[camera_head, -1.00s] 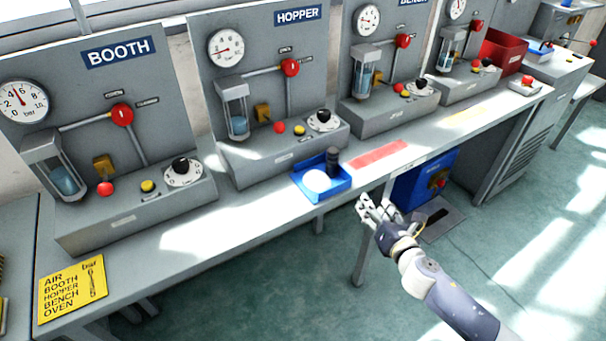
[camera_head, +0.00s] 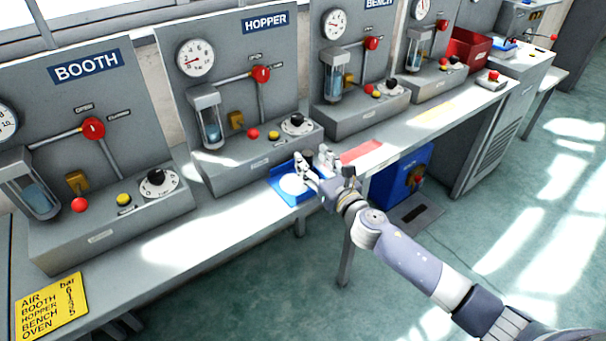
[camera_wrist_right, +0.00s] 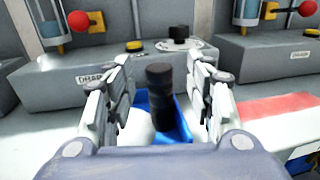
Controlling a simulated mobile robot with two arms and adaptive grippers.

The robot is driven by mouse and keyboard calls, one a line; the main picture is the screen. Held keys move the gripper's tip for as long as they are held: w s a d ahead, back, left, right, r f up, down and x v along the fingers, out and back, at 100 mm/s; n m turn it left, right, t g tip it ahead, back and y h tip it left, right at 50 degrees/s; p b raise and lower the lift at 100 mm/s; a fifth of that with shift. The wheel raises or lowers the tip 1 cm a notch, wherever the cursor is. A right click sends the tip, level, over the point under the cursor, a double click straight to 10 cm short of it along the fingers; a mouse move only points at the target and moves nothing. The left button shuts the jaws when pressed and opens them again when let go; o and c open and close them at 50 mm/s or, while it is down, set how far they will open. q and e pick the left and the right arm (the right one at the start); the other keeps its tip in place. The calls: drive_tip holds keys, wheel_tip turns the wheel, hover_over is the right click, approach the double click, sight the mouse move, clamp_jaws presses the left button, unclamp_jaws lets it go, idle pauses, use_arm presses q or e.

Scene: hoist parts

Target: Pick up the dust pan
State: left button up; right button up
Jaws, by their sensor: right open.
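The blue dust pan (camera_head: 289,197) lies on the bench shelf in front of the HOPPER panel. A white round patch (camera_head: 293,184) shows in the pan. Its dark upright handle is mostly hidden by my gripper in the head view. In the right wrist view the black handle (camera_wrist_right: 159,90) stands between the open fingers, with part of the blue pan (camera_wrist_right: 181,122) behind it. My right gripper (camera_head: 315,164) is open over the pan, with a finger on either side of the handle. It shows no clear contact. My left gripper is not in view.
A red strip (camera_head: 362,151) marks the shelf right of the pan. Panels with gauges, red levers and knobs stand behind, the HOPPER panel's base (camera_head: 262,160) closest. A yellow card (camera_head: 50,307) lies at the left. A blue box (camera_head: 402,178) sits under the bench.

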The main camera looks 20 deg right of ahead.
sight(311, 159)
drive_tip(key=w, duration=0.3)
drive_tip(key=shift+w+a+f, duration=0.15)
drive_tip(key=shift+a+f, duration=0.05)
drive_tip(key=shift+a, duration=0.2)
clamp_jaws()
